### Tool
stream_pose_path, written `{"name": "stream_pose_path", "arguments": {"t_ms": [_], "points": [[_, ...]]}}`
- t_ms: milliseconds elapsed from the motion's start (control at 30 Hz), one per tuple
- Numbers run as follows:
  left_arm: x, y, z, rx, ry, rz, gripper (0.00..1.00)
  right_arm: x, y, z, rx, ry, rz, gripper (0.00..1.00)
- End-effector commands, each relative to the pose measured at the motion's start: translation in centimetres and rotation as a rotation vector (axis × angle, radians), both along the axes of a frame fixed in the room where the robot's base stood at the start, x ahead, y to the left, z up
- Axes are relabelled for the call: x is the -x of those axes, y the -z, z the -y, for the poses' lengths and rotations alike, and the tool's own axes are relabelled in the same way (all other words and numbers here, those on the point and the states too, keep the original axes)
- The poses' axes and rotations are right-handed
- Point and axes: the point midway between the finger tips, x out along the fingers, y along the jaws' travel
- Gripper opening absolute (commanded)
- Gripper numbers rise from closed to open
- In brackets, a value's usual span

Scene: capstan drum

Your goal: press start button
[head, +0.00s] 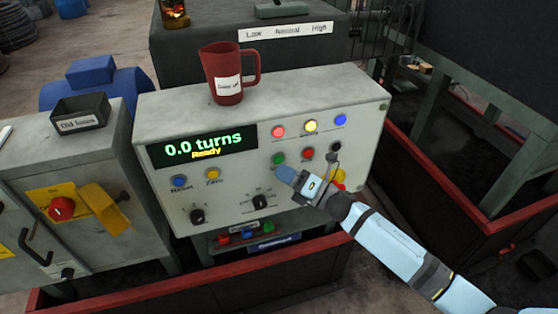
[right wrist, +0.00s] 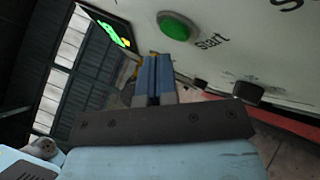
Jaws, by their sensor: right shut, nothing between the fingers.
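The green start button (head: 278,158) is on the front of the grey control box, below a row of red, yellow and blue lamps. In the right wrist view it is a round green button (right wrist: 179,26) with the word "Start" beside it. My right gripper (head: 284,173) is shut and empty, its tips just below the green button in the head view. In the right wrist view the shut fingers (right wrist: 155,75) point toward the panel near the button. I cannot tell whether they touch the panel. My left gripper is not in view.
The display (head: 203,146) reads "0.0 turns" and "Ready". Knobs (head: 261,202) sit lower on the panel.

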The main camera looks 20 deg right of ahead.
Motion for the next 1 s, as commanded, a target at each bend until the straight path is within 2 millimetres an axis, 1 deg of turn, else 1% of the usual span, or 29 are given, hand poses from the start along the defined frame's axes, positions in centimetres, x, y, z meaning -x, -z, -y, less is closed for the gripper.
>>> {"name": "stream_pose_path", "arguments": {"t_ms": [400,1000], "points": [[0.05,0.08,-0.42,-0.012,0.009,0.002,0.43,0.02,0.0,0.01,0.0,0.0,0.0,0.0],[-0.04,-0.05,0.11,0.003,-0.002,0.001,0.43,0.01,0.0,0.01,0.0,0.0,0.0,0.0]]}}
